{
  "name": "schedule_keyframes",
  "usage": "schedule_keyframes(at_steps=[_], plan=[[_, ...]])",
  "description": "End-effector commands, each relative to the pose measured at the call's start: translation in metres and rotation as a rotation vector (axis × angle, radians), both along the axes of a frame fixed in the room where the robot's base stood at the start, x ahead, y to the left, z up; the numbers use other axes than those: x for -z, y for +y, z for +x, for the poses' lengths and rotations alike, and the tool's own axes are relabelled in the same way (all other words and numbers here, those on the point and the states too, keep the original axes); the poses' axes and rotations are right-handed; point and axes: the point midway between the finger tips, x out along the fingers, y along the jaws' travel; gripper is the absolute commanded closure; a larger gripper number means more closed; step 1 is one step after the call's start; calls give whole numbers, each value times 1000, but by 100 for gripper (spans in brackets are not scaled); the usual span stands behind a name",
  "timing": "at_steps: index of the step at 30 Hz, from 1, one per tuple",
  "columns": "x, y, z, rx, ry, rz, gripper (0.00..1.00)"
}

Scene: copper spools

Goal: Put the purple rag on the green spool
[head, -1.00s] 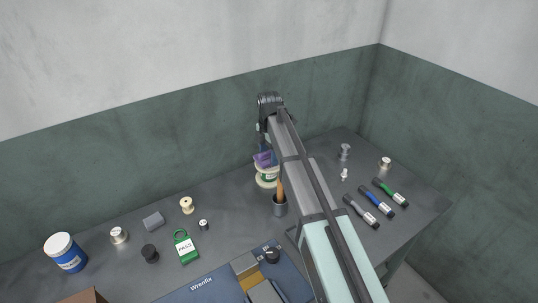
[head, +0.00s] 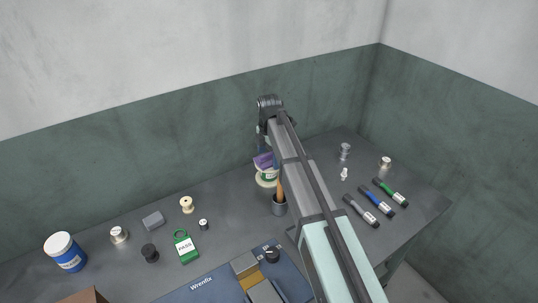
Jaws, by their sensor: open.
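The purple rag (head: 264,160) lies on top of the green spool (head: 266,177), which has pale flanges and a green-and-white label. My gripper (head: 261,148) points down just above the rag. It is open, but its fingers are small and mostly hidden by my arm, so I cannot tell whether they touch the rag.
Several markers (head: 377,201) lie at the right. A green PASS padlock (head: 186,247), a cream spool (head: 187,205) and a blue tub (head: 66,252) are at the left.

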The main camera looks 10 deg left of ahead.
Motion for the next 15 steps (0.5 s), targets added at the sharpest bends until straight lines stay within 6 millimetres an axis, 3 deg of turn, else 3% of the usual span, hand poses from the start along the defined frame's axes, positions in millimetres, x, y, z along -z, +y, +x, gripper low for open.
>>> schedule_keyframes(at_steps=[7,15], plan=[[-18,0,1,0,-2,1,1],[-67,1,1,0,-2,1,1]])
